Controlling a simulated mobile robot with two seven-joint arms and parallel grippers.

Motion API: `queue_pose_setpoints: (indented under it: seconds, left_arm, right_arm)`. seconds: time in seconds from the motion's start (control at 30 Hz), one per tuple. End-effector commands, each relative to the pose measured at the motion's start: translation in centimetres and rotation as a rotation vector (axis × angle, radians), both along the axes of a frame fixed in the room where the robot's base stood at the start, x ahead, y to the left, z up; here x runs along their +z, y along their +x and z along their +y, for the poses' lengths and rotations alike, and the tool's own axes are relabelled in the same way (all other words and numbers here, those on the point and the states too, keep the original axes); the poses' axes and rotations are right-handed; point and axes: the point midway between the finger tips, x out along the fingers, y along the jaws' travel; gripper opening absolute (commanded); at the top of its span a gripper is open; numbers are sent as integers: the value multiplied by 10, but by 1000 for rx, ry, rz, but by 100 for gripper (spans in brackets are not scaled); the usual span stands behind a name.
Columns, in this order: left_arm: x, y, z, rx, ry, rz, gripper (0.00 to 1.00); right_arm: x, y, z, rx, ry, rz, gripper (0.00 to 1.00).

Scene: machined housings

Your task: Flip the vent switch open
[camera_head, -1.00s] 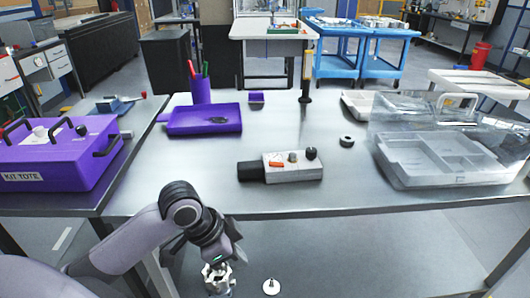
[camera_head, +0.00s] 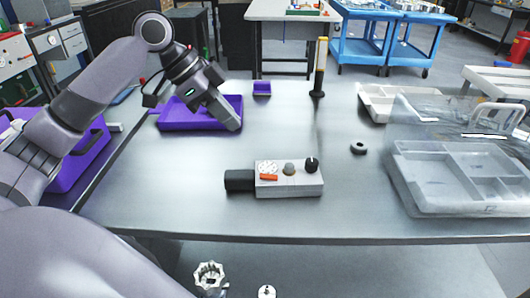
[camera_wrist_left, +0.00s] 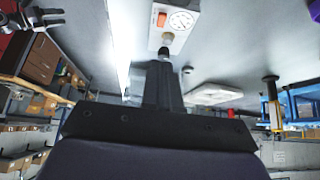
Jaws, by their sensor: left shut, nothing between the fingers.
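The light grey housing (camera_head: 290,186) lies on the metal table, with a black cylinder (camera_head: 239,180) at its left end. Its top carries a round white gauge, an orange switch (camera_head: 269,177), a brown knob (camera_head: 290,168) and a black knob (camera_head: 311,164). The orange switch (camera_wrist_left: 161,19) also shows beside the gauge in the left wrist view. I cannot tell from its look which way it is set. My left gripper (camera_head: 234,122) is shut and empty, above the table behind and left of the housing, apart from it. My right gripper is not in view.
A purple tray (camera_head: 190,124) lies behind my left gripper, and a purple tote (camera_head: 88,163) is partly hidden by my arm. A clear-lidded compartment case (camera_head: 450,207) stands at the right. A dark ring (camera_head: 358,148) lies right of the housing. The table around the housing is clear.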

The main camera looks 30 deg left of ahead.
Motion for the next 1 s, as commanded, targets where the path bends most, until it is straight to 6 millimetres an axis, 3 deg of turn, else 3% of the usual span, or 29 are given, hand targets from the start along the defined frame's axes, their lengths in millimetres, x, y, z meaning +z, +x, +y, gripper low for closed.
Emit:
queue_pose_setpoints:
  seconds: [0.53, 1.0]
  left_arm:
    - [-4, 2, -3, -2, -4, -1, 0]
    - [-80, 32, -45, -3, -4, 0, 0]
  right_arm:
    - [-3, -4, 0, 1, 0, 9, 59]
    - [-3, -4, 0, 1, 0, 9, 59]
